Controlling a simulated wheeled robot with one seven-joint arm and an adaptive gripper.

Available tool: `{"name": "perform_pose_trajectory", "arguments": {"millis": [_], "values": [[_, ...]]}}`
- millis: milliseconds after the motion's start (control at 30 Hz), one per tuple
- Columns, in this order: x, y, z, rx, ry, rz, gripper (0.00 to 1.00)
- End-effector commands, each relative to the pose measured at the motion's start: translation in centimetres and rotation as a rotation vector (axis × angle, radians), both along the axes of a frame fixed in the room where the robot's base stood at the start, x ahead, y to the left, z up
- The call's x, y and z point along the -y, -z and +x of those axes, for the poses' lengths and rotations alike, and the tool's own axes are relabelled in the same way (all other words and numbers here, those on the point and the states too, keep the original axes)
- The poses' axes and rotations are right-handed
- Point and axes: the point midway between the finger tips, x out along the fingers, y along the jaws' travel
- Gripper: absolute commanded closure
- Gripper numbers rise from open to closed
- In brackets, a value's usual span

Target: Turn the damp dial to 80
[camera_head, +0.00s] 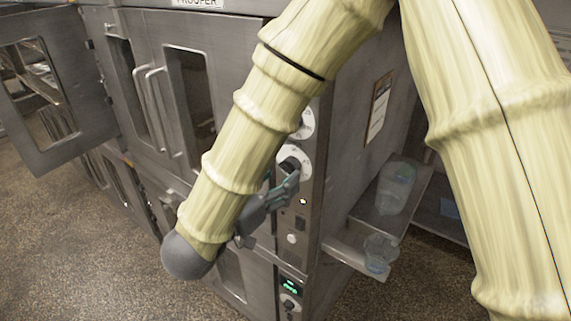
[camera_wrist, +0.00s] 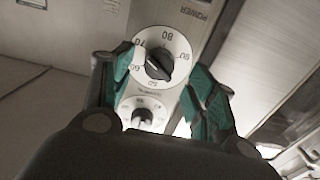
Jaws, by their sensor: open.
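In the wrist view, a white round dial (camera_wrist: 178,45) with a black knob (camera_wrist: 158,66) carries numbers including 60, 70, 80 and 90. The knob lies slanted; I cannot tell its exact setting. My gripper (camera_wrist: 163,68) is open, its green-padded fingers on either side of this dial. I cannot tell whether they touch the knob. In the head view, my gripper (camera_head: 286,186) is at the lower dial (camera_head: 290,153) on the steel control panel, partly covering it. The dial's name is not readable.
Below are small switches and a green display (camera_head: 289,285). A side shelf (camera_head: 352,247) with clear containers (camera_head: 395,185) juts out at right. An oven door (camera_head: 55,85) stands open at left.

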Motion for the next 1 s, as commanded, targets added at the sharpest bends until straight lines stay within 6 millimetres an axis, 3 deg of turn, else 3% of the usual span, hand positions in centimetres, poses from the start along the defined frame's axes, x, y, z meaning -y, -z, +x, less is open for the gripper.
{"name": "perform_pose_trajectory", "arguments": {"millis": [233,633,867,900,1000], "values": [[1.5,-0.1,2.0,-0.001,0.002,0.001,0.43],[1.9,0.1,2.4,-0.001,0.002,0.001,0.43],[1.9,0.1,2.4,-0.001,0.002,0.001,0.84],[1.9,0.1,2.4,-0.001,0.002,0.001,0.88],[1.9,0.1,2.4,-0.001,0.002,0.001,0.88]]}}
